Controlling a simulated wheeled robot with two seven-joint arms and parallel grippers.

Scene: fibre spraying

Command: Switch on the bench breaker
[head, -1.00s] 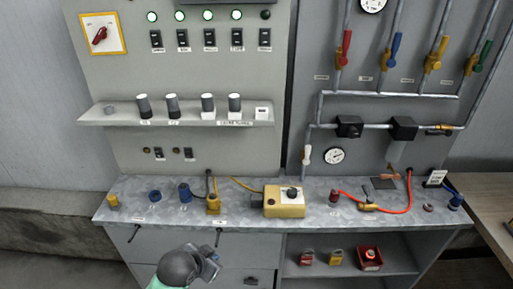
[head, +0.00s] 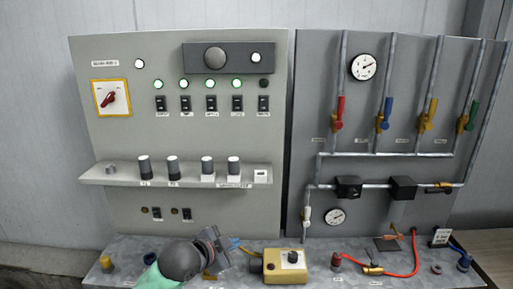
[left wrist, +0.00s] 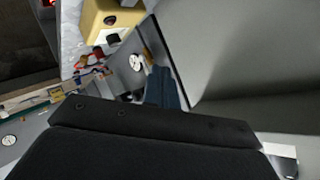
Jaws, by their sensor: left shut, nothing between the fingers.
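A row of black rocker breakers (head: 211,103) sits on the grey left panel (head: 130,140) in the head view. Their small labels are too blurred to read, so I cannot tell which is the bench one. Green lamps glow above most of them. The lamp (head: 263,83) above the rightmost breaker (head: 263,103) is dark. My left gripper (head: 222,246) is shut and empty, in front of the bench top and well below the breaker row. Its fingers (left wrist: 163,90) show in the left wrist view. My right gripper is not in view.
A shelf with several knobs (head: 207,165) juts out between my left gripper and the breakers. A red rotary switch (head: 110,98) is at upper left. A yellow box (head: 285,265) stands on the bench right of the gripper. Pipes and valves fill the right panel.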

